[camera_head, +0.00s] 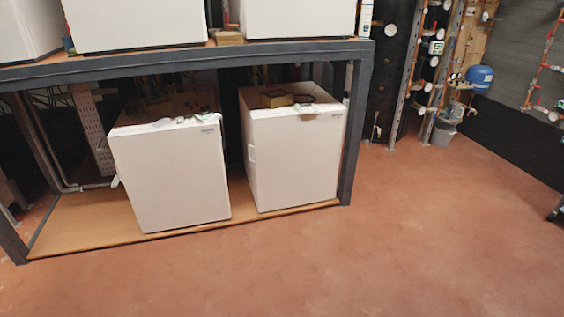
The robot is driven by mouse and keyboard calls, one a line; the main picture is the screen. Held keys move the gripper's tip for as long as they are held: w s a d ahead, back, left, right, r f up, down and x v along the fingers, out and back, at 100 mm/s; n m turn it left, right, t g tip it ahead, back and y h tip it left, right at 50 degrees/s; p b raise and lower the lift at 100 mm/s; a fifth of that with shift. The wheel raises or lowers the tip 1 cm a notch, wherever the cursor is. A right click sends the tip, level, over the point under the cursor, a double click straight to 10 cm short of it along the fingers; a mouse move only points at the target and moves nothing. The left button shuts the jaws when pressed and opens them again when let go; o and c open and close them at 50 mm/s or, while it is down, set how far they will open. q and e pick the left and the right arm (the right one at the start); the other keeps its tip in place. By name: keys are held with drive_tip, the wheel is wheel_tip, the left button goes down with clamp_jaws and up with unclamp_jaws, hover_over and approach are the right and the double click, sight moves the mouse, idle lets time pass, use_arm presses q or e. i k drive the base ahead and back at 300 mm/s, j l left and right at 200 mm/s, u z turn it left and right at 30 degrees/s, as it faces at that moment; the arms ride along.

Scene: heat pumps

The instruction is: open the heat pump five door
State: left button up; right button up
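Two white heat pumps stand on the lower wooden shelf of a dark metal rack: a left one (172,176) and a right one (294,157). Several more white units stand on the upper shelf, cut off by the top edge, including a middle one (135,22) and a right one (297,17). I cannot tell which of them is number five. The front faces of the two lower units look closed. Neither of my grippers shows in this view.
The rack's dark frame (200,62) has a post at its right (354,130). The lower shelf (85,220) sits near the floor. The reddish floor (400,240) in front and to the right is clear. Pipes, a blue tank (480,78) and a grey bucket (443,132) are at the back right.

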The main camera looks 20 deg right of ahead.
sight(297, 162)
drive_tip(key=i+u, duration=0.15)
drive_tip(key=i, duration=0.7)
